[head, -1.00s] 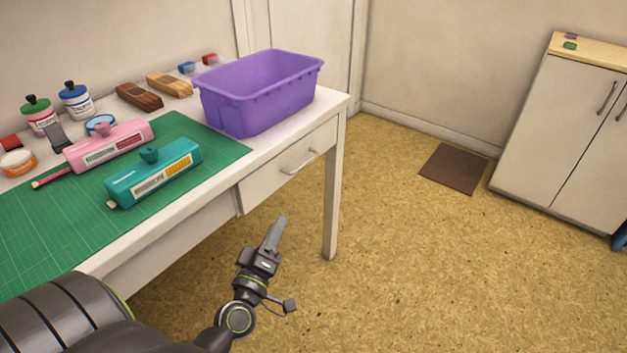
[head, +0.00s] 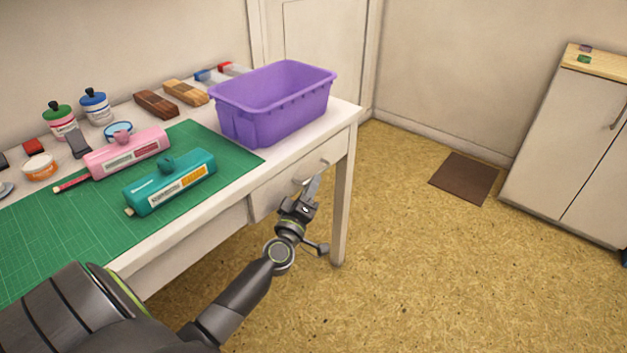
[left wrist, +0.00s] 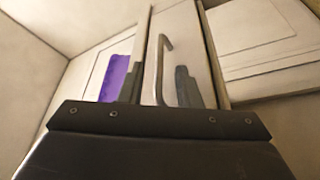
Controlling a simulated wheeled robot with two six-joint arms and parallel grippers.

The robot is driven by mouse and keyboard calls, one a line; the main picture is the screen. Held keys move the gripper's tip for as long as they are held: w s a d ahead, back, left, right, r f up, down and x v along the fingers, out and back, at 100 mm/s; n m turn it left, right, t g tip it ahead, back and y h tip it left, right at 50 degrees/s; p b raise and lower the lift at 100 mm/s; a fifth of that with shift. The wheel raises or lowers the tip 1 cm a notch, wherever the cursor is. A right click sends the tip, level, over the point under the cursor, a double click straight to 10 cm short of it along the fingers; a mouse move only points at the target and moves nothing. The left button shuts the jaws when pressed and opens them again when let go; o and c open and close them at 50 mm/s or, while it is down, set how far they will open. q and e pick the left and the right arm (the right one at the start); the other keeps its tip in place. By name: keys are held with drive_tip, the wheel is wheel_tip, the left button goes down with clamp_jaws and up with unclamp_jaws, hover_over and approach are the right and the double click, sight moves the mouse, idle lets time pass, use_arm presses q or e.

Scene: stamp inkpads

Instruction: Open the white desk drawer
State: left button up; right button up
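The white desk drawer (head: 270,200) is in the right part of the desk front in the head view and looks shut. Its grey bar handle (head: 323,164) is partly hidden by my left gripper (head: 312,186), which is close in front of it. In the left wrist view the handle (left wrist: 161,65) shows between the two fingers of my left gripper (left wrist: 158,85), in front of the drawer face (left wrist: 187,40). The fingers are apart, and I see no clear contact with the handle. My right gripper is not in view.
A purple bin (head: 275,105) stands on the desk above the drawer. A green mat (head: 75,235) holds a teal (head: 170,182) and a pink stamp item (head: 128,153). A desk leg (head: 342,215) stands right of my gripper.

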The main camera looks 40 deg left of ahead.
use_arm(q)
drive_tip(key=shift+x, duration=1.15)
clamp_jaws()
